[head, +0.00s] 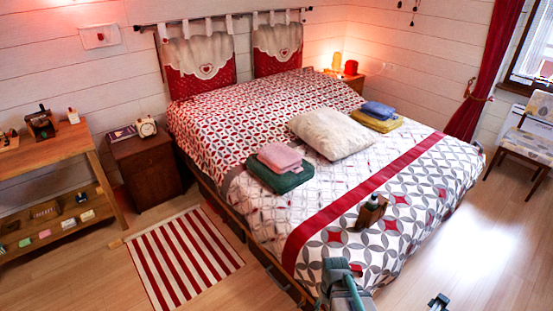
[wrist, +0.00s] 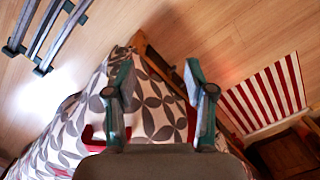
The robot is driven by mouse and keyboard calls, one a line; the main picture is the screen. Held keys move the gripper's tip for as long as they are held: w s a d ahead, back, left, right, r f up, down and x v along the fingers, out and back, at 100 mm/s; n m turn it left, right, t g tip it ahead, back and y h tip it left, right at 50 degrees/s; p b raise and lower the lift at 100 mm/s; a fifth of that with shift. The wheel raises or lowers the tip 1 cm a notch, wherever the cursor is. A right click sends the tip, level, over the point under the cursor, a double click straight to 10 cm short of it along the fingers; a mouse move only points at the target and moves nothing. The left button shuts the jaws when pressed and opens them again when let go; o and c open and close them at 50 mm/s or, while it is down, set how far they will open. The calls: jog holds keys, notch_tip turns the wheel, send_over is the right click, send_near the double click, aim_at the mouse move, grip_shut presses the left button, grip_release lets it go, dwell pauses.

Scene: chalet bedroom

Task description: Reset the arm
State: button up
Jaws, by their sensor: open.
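My gripper (wrist: 158,88) shows in the wrist view with its two teal and grey fingers spread apart. Nothing is between the fingers. It is above the bed (wrist: 165,105), near a corner of the wooden frame, with patterned cover visible behind the fingers. In the head view, a teal and grey part of my arm reaches in at the bottom edge, over the near end of the bed (head: 400,215). The fingertips are hard to make out there.
On the bed lie a small dark brown holder (head: 371,212), a cream pillow (head: 332,132), green and pink folded cloths (head: 281,176) and blue and yellow ones (head: 378,121). A striped rug (head: 184,260), nightstand (head: 147,170) and wooden shelf table (head: 50,158) stand left.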

jog(key=s+f+g, duration=0.3)
jog(key=s+f, duration=0.4)
jog(key=s, duration=0.6)
jog(key=s+f+g, duration=0.2)
jog(key=s+f, duration=0.5)
jog(key=s, duration=0.5)
jog(key=shift+s+f+g, duration=0.15)
jog(key=shift+s+g, duration=0.2)
jog(key=shift+g, duration=0.05)
jog(key=shift+f, duration=0.1)
